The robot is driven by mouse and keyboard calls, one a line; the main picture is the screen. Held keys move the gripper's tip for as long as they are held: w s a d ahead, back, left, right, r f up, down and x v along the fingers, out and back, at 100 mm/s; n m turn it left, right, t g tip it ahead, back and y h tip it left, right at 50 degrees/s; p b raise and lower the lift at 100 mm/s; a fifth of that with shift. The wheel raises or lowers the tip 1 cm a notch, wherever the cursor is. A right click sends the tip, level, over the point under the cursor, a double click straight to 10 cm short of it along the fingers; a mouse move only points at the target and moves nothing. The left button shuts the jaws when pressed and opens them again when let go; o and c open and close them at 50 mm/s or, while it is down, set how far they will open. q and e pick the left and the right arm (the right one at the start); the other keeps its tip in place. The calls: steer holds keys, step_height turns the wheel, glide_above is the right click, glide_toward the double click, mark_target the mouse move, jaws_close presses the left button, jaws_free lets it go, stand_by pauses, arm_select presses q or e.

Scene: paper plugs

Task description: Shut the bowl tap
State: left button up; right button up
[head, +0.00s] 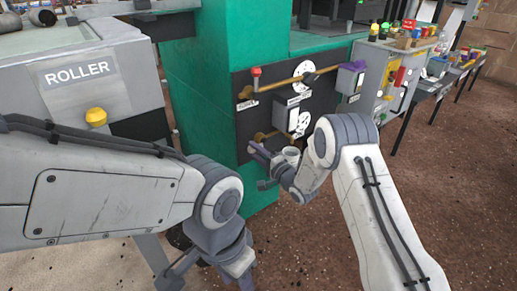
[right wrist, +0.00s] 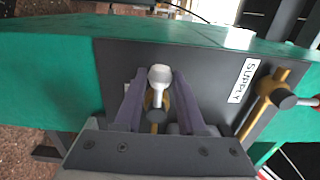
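The dark tap panel (head: 243,127) is on the front of the green machine. In the right wrist view a tap with a pale rounded handle (right wrist: 159,76) and a brass body (right wrist: 151,102) stands between my right gripper's purple fingers. My right gripper (right wrist: 160,92) is open around it, with gaps showing on both sides. In the head view my right gripper (head: 261,165) is at the panel's lower edge, where the arm partly hides the tap. No bowl label is readable. My left gripper (head: 215,274) hangs low at the bottom, partly cut off.
A SUPPLY label (right wrist: 243,81) and a brass tap with a red-ended lever (right wrist: 283,98) are beside the held-around tap. A red knob (head: 256,71) is on the panel's upper pipe. A grey ROLLER machine (head: 60,90) is at the left. Floor is open at right.

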stand_by(0.3)
steer(key=r+m+p, duration=0.1)
steer(key=m+p, duration=0.2)
steer(key=shift+d+r, duration=0.1)
steer(key=shift+r, duration=0.25)
